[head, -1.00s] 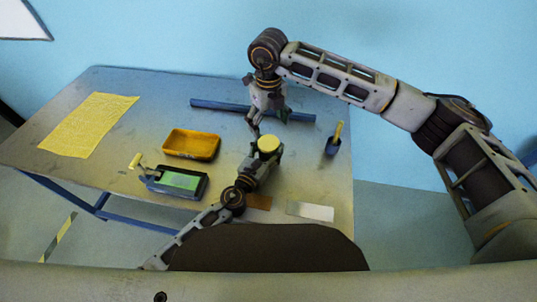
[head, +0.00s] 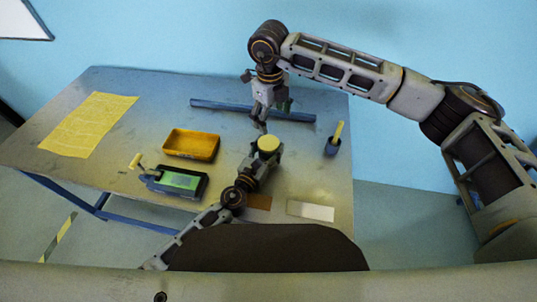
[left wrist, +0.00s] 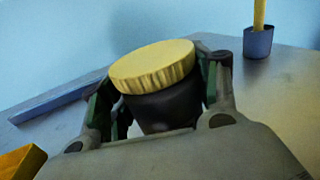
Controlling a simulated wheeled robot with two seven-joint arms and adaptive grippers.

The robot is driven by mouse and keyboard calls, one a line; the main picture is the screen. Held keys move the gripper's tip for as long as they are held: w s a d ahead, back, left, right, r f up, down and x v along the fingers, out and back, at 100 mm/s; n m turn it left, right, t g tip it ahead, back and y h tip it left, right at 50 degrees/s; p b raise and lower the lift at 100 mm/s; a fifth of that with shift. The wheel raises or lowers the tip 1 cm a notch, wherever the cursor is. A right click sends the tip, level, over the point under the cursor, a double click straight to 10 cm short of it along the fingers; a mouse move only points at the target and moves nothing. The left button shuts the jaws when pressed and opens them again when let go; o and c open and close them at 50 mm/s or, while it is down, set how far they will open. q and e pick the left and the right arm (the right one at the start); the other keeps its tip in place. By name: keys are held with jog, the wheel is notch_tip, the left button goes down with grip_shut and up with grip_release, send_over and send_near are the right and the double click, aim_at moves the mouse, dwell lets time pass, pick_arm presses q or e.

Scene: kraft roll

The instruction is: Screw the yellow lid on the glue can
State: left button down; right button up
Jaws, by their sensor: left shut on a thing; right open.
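The yellow lid (head: 268,143) sits on top of the dark glue can (left wrist: 160,108). In the left wrist view the lid (left wrist: 153,66) covers the can's mouth; I cannot tell whether its thread is engaged. My left gripper (head: 262,158) is shut around the can's sides, with a finger on each side in the wrist view. My right gripper (head: 261,123) points down just behind the lid in the head view, open and empty. It does not show in the wrist view. The can is mostly hidden by the left gripper and lid in the head view.
A blue bar (head: 215,105) lies behind the grippers. A blue cup (head: 332,147) with a yellow-handled tool stands at right. An orange tray (head: 191,145), a dark tray with a roller (head: 180,182) and yellow paper (head: 88,125) lie left. A pale plate (head: 311,210) lies near the front edge.

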jog(key=n, duration=0.8)
jog(key=f+n, duration=0.1)
jog(key=n, duration=0.3)
jog(key=shift+s+a+n, duration=0.15)
jog(key=shift+s+n, duration=0.15)
jog(key=shift+s, duration=0.05)
jog(key=n, duration=0.3)
jog(key=shift+a+n, duration=0.1)
jog(key=shift+n, duration=0.3)
jog(key=n, duration=0.4)
jog(key=shift+s+a+n, duration=0.1)
jog(key=shift+n, duration=0.3)
jog(key=n, duration=0.3)
jog(key=shift+a+n, duration=0.1)
jog(key=shift+n, duration=0.3)
jog(key=n, duration=0.4)
jog(key=shift+n, duration=2.2)
